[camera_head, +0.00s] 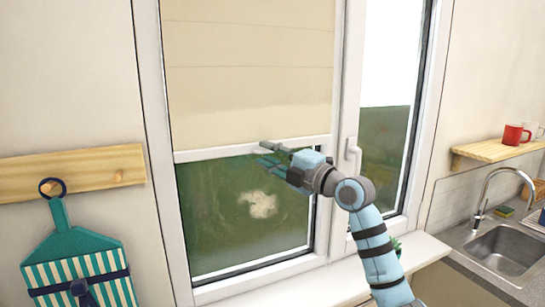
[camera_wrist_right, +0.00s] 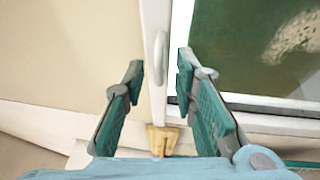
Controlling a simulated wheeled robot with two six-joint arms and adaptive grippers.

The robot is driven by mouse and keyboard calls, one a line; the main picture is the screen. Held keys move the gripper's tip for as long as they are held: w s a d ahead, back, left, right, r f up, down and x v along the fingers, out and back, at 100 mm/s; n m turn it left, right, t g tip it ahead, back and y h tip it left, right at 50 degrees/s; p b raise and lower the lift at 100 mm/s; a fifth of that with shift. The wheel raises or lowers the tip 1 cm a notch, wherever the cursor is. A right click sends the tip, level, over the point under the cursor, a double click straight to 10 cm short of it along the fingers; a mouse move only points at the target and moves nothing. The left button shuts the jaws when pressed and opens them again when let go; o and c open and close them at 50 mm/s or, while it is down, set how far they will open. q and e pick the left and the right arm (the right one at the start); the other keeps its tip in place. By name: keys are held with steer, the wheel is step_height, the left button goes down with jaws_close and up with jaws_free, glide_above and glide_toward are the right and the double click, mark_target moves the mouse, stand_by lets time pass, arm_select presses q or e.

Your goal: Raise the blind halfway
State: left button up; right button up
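The cream blind (camera_head: 250,70) covers the upper part of the left window pane and hangs a little past the middle of it. Its white bottom bar (camera_head: 210,153) runs across the pane; in the wrist view the bar (camera_wrist_right: 155,95) appears upright, with a pale oval pull (camera_wrist_right: 160,55) on it. My right gripper (camera_head: 264,152) is at the bar, right of its middle. It is open, and in the wrist view its teal fingers (camera_wrist_right: 160,70) lie on either side of the bar and pull. Contact cannot be told. My left gripper is out of view.
A white window handle (camera_head: 353,155) is right of my right gripper. A wooden rail (camera_head: 100,168) with a striped teal apron (camera_head: 80,275) is on the left wall. A sink (camera_head: 500,250), a tap (camera_head: 485,190) and a shelf with red mug (camera_head: 515,135) are at the right.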

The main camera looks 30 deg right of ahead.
steer(key=v, duration=1.2)
steer(key=shift+a, duration=0.1)
